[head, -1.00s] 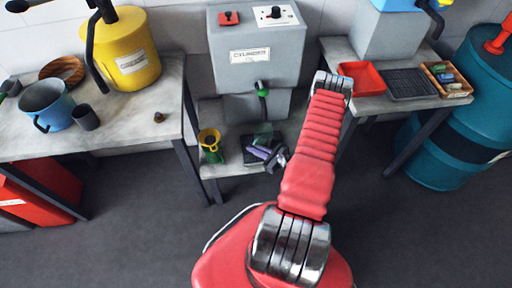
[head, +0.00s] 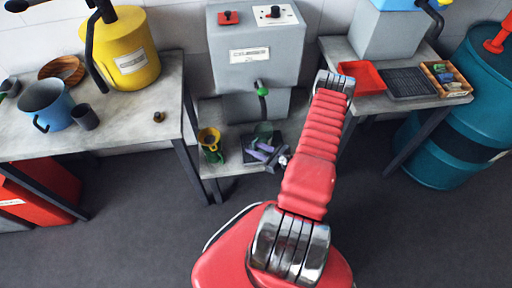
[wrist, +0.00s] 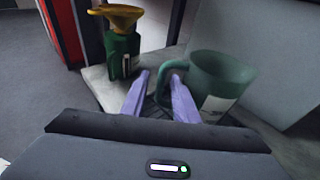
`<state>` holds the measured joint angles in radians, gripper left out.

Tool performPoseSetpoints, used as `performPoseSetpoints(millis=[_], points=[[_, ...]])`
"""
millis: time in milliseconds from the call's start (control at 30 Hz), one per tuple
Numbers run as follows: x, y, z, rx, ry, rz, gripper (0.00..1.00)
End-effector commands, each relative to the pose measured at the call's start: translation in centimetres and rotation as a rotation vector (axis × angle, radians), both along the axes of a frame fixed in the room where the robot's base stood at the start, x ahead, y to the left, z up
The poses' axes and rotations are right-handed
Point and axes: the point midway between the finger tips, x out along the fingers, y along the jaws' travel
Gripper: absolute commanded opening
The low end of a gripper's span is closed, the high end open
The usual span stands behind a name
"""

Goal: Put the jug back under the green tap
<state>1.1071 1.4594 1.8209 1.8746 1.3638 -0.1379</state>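The jug (head: 264,130) is dull green and looks upright on the dark drip tray (head: 250,141), below the green tap (head: 262,91) on the grey cistern. In the wrist view the jug (wrist: 222,80) stands at the right, its handle (wrist: 162,82) turned toward my fingers. My gripper (head: 262,152) has two purple fingers, which show apart at the front of the jug. In the wrist view my gripper (wrist: 159,76) is open, with the handle between or just beyond its fingertips. Exact contact with the handle cannot be told.
A green container with a yellow funnel (head: 209,139) stands close left of the tray on the same low shelf. Tables flank the shelf. The left one holds a blue pot (head: 46,104) and a yellow canister (head: 130,50); the right one holds a red tray (head: 362,78).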

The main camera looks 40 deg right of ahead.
Motion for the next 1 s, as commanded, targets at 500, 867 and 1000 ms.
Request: performPoseSetpoints(millis=[500, 867, 1000], points=[[-6.3, -1.3, 1.6, 0.0, 0.001, -0.003, 0.27], [-10.3, -2.1, 2.6, 0.0, 0.0, -0.003, 0.27], [-10.9, -2.1, 2.8, 0.0, 0.0, -0.001, 0.27]])
